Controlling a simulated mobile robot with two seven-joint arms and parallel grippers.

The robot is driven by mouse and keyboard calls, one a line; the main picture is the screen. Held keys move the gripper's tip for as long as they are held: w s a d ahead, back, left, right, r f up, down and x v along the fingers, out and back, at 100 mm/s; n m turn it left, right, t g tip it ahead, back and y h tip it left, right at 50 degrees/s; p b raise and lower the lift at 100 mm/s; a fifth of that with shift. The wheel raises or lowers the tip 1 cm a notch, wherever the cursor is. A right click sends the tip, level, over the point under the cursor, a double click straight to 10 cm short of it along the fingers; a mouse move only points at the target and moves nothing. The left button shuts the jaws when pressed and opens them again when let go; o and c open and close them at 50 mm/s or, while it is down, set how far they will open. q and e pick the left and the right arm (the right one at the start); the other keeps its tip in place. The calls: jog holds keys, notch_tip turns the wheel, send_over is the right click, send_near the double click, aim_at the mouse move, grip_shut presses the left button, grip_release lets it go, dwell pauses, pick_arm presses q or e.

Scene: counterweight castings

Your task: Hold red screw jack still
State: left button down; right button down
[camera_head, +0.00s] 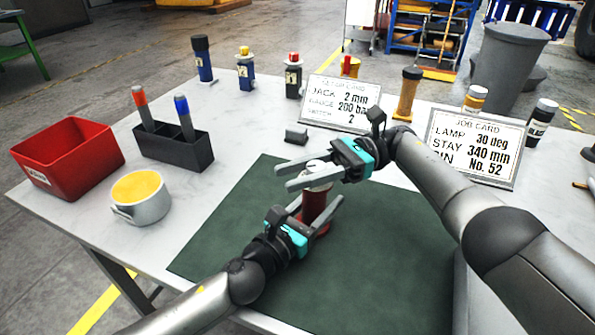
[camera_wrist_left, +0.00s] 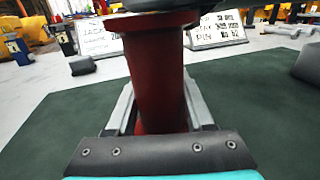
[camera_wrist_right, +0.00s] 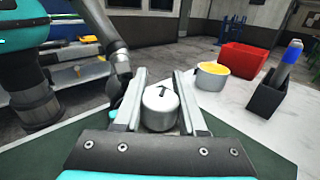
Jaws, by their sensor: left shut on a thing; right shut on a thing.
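The red screw jack (camera_head: 314,205) stands upright on the dark green mat (camera_head: 235,240). My left gripper (camera_head: 320,207) is low and shut around its red body, which also shows between the fingers in the left wrist view (camera_wrist_left: 160,80). My right gripper (camera_head: 285,177) is higher and shut on the jack's white round top (camera_head: 317,168). In the right wrist view this white top (camera_wrist_right: 160,108) sits between the fingers and has a small dark mark on it. The fingers hide part of the jack in the head view.
A red bin (camera_head: 70,160), a yellow-filled mug (camera_head: 145,205) and a black marker holder (camera_head: 175,147) stand left. Several bottle-like items line the back. The mat's left part is clear.

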jog(key=shift+f, duration=0.1)
dwell(0.6)
jog(key=shift+c, duration=2.4)
grip_release()
jog(key=shift+n, duration=0.3)
jog(key=shift+s, duration=0.1)
jog(key=shift+r, duration=0.2)
notch_tip(320, 180, up, 10)
jog(key=shift+f, duration=0.1)
